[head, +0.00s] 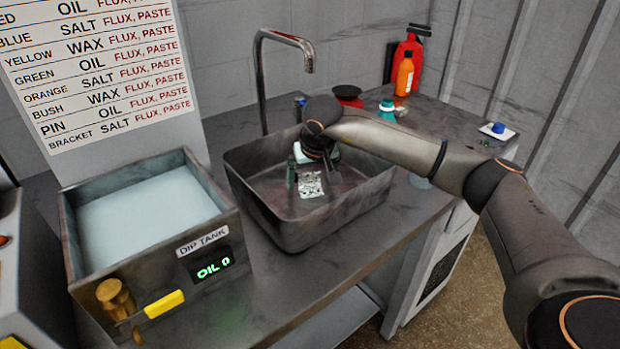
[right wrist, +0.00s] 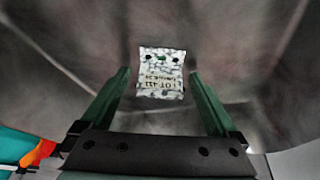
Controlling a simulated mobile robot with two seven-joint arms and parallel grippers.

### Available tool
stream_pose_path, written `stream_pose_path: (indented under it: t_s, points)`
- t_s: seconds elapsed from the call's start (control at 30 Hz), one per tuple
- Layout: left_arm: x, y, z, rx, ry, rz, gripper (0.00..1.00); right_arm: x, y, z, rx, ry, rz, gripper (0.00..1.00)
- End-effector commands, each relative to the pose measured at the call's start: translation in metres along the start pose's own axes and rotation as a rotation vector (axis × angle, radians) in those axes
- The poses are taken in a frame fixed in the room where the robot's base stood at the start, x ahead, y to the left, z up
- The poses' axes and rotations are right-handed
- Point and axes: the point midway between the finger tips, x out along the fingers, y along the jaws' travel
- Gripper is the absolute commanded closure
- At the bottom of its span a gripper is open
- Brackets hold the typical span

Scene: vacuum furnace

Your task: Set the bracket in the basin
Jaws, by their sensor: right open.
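The bracket (head: 311,184) is a small, mottled white-grey piece inside the grey metal basin (head: 325,228). In the right wrist view the bracket (right wrist: 161,72) shows two dark holes and printed lot lettering, and nothing grips it. My right gripper (head: 308,178) reaches down into the basin, just by the bracket. Its two green fingers (right wrist: 160,85) are apart, with a gap on each side of the bracket. Whether the bracket touches the basin floor is hard to tell. My left gripper is out of view.
A dip tank (head: 150,215) with pale contents and an "OIL 0" display stands left of the basin. A tall faucet (head: 262,85) rises behind the basin. An orange bottle (head: 404,75) and a red extinguisher (head: 415,55) stand at the back. A wall chart (head: 95,65) hangs at left.

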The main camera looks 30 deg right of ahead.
Motion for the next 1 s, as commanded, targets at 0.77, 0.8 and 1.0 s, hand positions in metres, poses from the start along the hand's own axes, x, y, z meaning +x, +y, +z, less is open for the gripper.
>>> stream_pose_path:
  t_s: [0.77, 0.8, 1.0]
  points:
    - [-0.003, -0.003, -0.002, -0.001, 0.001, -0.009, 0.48, -0.115, 0.000, -0.002, 0.000, 0.002, -0.001, 0.05]
    - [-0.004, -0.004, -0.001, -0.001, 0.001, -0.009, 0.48, -0.118, 0.000, -0.002, 0.000, 0.003, -0.001, 0.05]
    - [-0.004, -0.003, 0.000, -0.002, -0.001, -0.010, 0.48, -0.124, 0.000, -0.001, 0.000, 0.000, 0.001, 0.05]
